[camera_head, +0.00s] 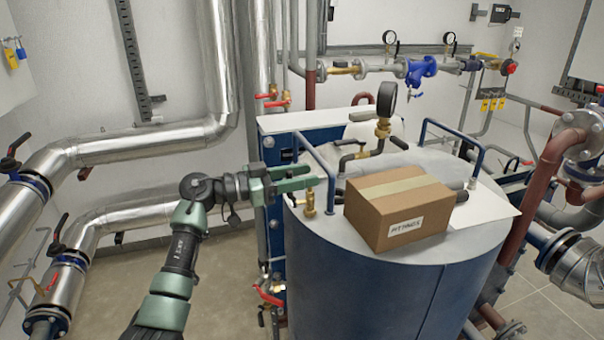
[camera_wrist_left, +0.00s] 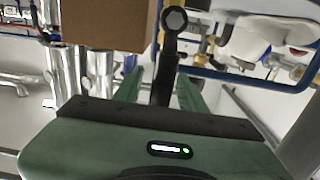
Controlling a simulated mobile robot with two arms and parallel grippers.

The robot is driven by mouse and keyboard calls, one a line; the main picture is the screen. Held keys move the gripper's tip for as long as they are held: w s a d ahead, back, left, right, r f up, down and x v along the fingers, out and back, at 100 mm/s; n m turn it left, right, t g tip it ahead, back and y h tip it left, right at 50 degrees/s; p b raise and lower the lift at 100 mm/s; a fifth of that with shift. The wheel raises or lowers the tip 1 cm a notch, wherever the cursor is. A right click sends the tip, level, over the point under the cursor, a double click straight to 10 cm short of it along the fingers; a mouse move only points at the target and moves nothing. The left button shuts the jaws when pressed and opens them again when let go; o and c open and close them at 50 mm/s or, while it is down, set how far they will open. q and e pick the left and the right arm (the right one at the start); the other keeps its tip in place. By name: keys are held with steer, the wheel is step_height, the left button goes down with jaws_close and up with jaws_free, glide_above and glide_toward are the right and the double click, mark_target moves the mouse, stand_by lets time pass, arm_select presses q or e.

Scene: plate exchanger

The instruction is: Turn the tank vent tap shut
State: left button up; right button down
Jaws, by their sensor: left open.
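The tank vent tap (camera_head: 310,203) is a small brass valve standing on the near left of the grey tank top. Its dark lever (camera_wrist_left: 166,75) shows in the left wrist view, with a hex bolt at its pivot end. My left gripper (camera_head: 313,176) comes in from the left at the height of the tap's top. Its jaws are open, and in the left wrist view the fingers (camera_wrist_left: 160,88) stand on either side of the lever. I cannot tell whether either finger touches it. In the head view the gripper hides most of the lever. My right gripper is not in view.
A cardboard box (camera_head: 398,207) labelled as fittings sits on the tank lid (camera_head: 478,239), just right of the tap. A blue rail (camera_head: 318,158) rises behind the gripper. A pressure gauge (camera_head: 386,99) stands farther back. Silver pipes (camera_head: 140,146) run along the left wall.

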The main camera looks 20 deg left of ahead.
arm_select(q)
jaws_close()
stand_by(1.4)
